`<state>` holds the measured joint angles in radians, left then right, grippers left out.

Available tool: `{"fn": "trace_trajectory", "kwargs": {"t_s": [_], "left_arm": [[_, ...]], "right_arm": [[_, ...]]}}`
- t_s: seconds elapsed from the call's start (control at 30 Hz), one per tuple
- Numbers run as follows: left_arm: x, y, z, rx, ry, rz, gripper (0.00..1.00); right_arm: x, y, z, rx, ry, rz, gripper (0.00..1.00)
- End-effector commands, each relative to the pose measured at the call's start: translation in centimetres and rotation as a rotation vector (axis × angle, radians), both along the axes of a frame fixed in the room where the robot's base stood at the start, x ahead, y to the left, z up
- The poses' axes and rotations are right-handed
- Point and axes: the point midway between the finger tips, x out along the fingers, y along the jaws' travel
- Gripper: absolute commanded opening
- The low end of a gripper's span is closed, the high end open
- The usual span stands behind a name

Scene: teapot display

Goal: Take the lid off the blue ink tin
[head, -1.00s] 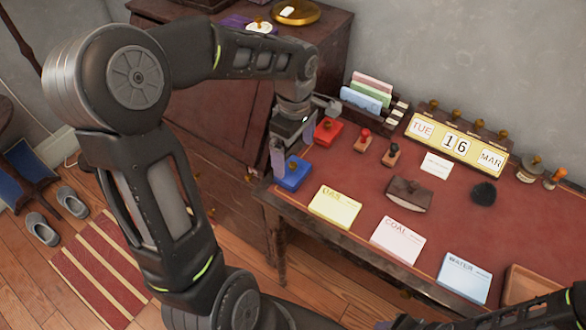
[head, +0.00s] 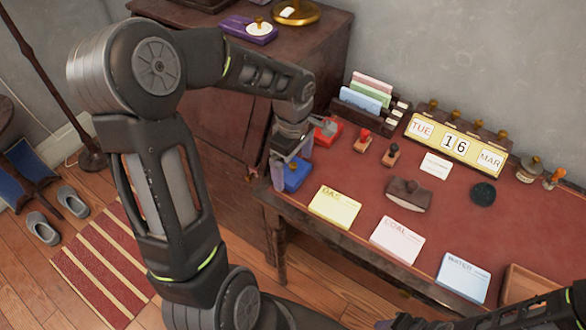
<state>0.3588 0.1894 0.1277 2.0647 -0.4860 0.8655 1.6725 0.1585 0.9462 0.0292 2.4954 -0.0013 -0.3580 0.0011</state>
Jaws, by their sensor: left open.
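The blue ink tin (head: 296,180) stands near the left end of the red-topped desk. Its top is largely covered by my left gripper (head: 290,168), so I cannot see its lid and knob clearly. The left gripper is open, pointing down, with its fingers on either side of the tin's upper part. I cannot tell whether the fingers touch it. Part of my right arm (head: 530,312) shows at the bottom right; its gripper is out of view.
A red tin (head: 327,134) stands just behind the gripper. Two stamps (head: 362,141), a letter rack (head: 370,98), a yellow calendar (head: 455,143), a brown blotter (head: 409,194) and a yellow card (head: 335,207) are to the right. The desk between them is partly clear.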

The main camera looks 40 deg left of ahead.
Motion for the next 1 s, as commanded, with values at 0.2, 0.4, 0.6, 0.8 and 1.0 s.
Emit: {"fn": "trace_trajectory", "kwargs": {"t_s": [0.2, 0.4, 0.6, 0.8, 1.0], "left_arm": [[0.01, 0.01, 0.03, 0.0, 0.0, 0.0, 1.0], [0.01, 0.01, 0.03, 0.0, 0.0, 0.0, 0.84], [0.01, 0.01, 0.03, 0.0, 0.0, 0.0, 0.67], [0.02, 0.01, 0.03, 0.0, 0.0, 0.0, 0.51], [0.02, 0.01, 0.04, 0.0, -0.001, 0.0, 0.38]], "right_arm": [[0.0, 0.0, 0.0, 0.0, 0.0, 0.0, 0.36], [0.0, 0.0, 0.0, 0.0, 0.0, 0.0, 0.36], [0.0, 0.0, 0.0, 0.0, 0.0, 0.0, 0.36], [0.0, 0.0, 0.0, 0.0, 0.0, 0.0, 0.36], [0.0, 0.0, 0.0, 0.0, 0.0, 0.0, 0.36]]}}
